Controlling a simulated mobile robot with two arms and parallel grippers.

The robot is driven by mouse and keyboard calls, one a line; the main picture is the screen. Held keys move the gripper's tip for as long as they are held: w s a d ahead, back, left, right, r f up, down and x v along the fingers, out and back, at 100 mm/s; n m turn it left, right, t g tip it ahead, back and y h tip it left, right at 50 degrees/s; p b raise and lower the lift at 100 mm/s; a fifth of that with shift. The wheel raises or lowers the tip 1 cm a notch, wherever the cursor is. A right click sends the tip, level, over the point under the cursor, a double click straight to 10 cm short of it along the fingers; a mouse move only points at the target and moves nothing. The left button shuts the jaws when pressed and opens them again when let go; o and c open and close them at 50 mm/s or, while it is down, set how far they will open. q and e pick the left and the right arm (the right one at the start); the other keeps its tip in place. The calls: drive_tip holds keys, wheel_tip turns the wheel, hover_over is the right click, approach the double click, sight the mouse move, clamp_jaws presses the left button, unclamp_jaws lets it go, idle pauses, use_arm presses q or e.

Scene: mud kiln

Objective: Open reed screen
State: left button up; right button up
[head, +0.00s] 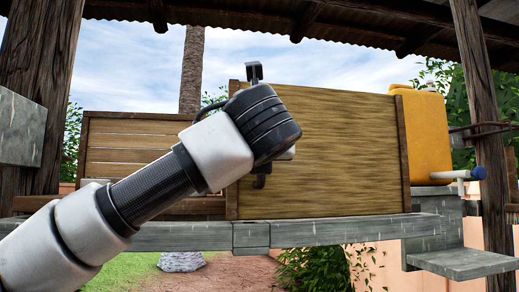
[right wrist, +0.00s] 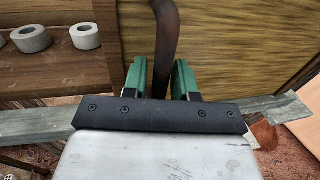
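The reed screen (head: 340,150) is a large tan panel with a fine grain and dark wooden edge strips, right of centre in the head view. The fingertips are hidden in the head view. My left gripper is not in view.
Left of the panel is an open bay with slats (head: 125,140) behind. The wrist view shows a wooden shelf with white rings (right wrist: 85,36). A stone ledge (head: 345,230) runs below. An orange container (head: 428,135) and wooden post (head: 480,140) stand right.

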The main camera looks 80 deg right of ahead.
drive_tip(key=shift+o, duration=1.1)
drive_tip(key=shift+a+f, duration=0.1)
drive_tip(key=shift+a, duration=0.05)
drive_tip(key=s+a+b, duration=0.2)
drive_tip(key=a+b, duration=0.1)
drive_tip(key=a, duration=0.7)
drive_tip(key=shift+b, duration=0.4)
drive_tip(key=shift+a, duration=0.1)
